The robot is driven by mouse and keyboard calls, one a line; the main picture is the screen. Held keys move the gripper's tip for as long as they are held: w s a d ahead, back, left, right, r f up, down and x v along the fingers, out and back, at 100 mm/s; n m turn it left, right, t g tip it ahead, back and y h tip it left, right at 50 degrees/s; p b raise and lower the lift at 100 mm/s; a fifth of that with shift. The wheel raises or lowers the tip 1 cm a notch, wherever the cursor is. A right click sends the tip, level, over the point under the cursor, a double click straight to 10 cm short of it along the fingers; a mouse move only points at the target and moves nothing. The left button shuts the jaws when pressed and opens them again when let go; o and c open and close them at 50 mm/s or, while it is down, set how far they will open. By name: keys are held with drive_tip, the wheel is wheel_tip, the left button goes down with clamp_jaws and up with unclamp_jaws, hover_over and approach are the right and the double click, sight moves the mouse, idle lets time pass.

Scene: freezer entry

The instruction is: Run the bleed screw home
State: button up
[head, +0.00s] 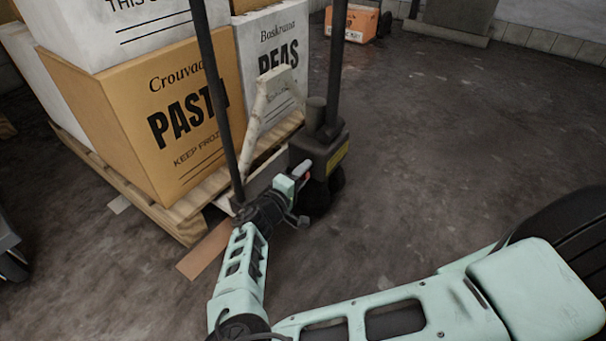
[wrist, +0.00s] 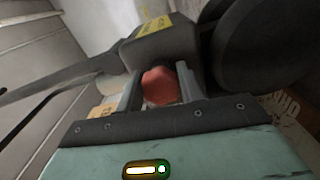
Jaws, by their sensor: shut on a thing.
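The bleed screw shows as a red knob (wrist: 160,87) on the dark pump housing (wrist: 165,45) of a pallet jack. My gripper (wrist: 159,90) is shut on the red knob, with one finger on each side of it. In the head view my gripper (head: 301,178) reaches the lower front of the pump housing (head: 316,148), and only a small red patch shows there. The knob's shaft and its seat in the housing are hidden, so I cannot tell how deep it sits.
A wooden pallet (head: 188,222) with a PASTA box (head: 150,110) and a PEAS box (head: 273,50) stands left of the jack. The jack's dark wheel (wrist: 262,50) is close right of my gripper. Open floor (head: 460,140) lies to the right.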

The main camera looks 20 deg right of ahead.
drive_tip(key=shift+a+f+m, duration=0.15)
drive_tip(key=shift+a+m, duration=0.05)
drive_tip(key=shift+m, duration=0.8)
drive_tip(key=o, duration=1)
drive_tip(key=p+v, duration=0.5)
drive_tip(key=v, duration=1.2)
drive_tip(key=shift+s, duration=0.15)
drive_tip(key=shift+a, duration=0.1)
